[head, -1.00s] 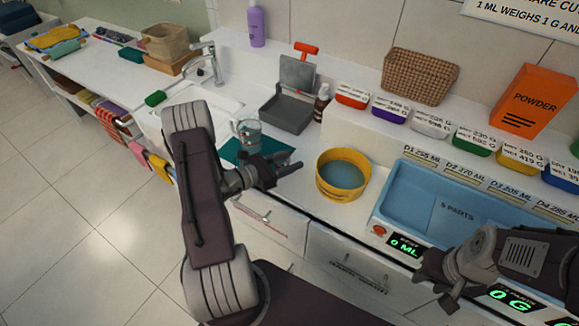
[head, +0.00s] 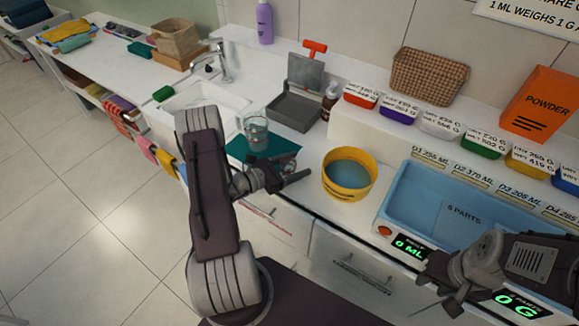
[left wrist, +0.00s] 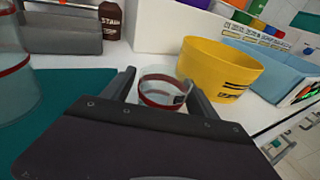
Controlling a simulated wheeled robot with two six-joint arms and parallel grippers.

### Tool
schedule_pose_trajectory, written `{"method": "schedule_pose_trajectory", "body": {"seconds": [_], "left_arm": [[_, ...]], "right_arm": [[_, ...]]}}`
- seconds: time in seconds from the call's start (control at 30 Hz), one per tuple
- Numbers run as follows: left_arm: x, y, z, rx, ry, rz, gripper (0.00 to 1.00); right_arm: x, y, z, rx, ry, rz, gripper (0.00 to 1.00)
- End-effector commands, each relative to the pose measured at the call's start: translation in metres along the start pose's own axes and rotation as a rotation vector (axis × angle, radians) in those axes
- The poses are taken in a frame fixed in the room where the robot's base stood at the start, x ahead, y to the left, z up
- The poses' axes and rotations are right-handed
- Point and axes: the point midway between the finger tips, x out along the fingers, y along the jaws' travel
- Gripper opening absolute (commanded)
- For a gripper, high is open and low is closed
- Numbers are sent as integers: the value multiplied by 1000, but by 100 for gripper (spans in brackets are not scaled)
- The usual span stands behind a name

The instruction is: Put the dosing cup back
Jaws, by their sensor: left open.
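A small clear cup with a red band (left wrist: 160,100), which looks like the dosing cup, stands between the fingers of my left gripper in the left wrist view. My left gripper (head: 287,178) is open, with one finger on each side of this cup, at the counter's front edge by the teal mat (head: 258,153). In the head view the small cup is mostly hidden by the gripper. A larger clear vessel with a red band (left wrist: 12,85) stands on the mat; it also shows in the head view (head: 256,134). My right gripper (head: 437,290) is by the scale front, its jaws unclear.
A yellow tub (head: 349,184) stands just right of my left gripper. A blue tray (head: 405,205) sits further right. Behind are a grey dustpan-like box (head: 295,110), a brown bottle (head: 329,103) and a sink (head: 200,100). Several labelled bins line the raised ledge.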

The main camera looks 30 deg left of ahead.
Motion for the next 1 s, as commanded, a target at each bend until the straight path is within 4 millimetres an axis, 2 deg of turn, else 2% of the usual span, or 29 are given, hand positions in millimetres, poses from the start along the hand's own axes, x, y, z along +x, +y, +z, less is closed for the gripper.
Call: {"method": "schedule_pose_trajectory", "body": {"seconds": [0.13,0.4,0.6,0.73,1.0], "left_arm": [[-18,2,1,0,0,6,67],[-79,2,1,0,0,7,67],[-112,1,1,0,0,4,67],[-120,0,2,0,0,1,67],[-121,0,2,0,0,0,67]], "right_arm": [[1,0,0,0,0,0,36],[7,0,1,0,0,0,36],[9,0,1,0,0,0,36],[9,0,1,0,0,0,36],[9,0,1,0,0,0,36]]}}
